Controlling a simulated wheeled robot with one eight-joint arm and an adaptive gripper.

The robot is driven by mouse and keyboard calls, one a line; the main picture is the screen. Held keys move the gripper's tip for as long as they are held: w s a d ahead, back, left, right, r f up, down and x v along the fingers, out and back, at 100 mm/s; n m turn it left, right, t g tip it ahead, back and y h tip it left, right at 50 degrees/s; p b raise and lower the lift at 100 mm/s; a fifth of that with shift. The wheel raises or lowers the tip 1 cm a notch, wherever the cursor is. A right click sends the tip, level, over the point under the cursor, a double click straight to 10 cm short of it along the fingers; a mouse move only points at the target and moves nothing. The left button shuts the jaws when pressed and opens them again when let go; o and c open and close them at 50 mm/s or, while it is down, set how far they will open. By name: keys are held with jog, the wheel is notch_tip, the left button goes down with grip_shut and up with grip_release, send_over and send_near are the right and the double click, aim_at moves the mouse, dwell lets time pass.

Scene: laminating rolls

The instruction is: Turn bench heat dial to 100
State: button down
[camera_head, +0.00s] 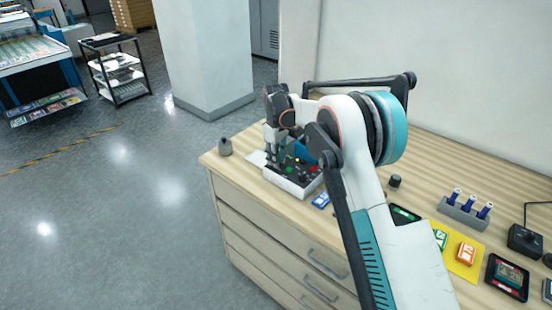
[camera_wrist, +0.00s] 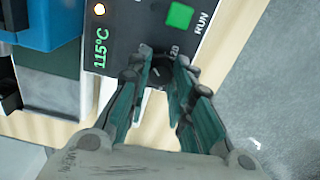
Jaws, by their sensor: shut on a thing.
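The laminating machine (camera_head: 290,182) stands at the left end of the bench, partly hidden by my arm. The heat dial (camera_wrist: 157,74) is a dark knob at the panel's near edge, mostly hidden between my fingers. My gripper (camera_wrist: 161,68) is shut on the dial, one finger on each side. The number 120 is partly visible beside it. In the head view my gripper (camera_head: 272,155) is above the panel.
A blue-and-white card (camera_head: 321,200) lies beside the machine. To the right are a small dark knob (camera_head: 395,181), a rack of blue-topped tools (camera_head: 464,212) and a yellow mat (camera_head: 462,274).

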jog(key=shift+n, duration=1)
jog(key=c, duration=1.4)
grip_release()
jog(key=shift+o, duration=0.2)
jog(key=shift+r, duration=0.1)
notch_tip(320, 180, up, 12)
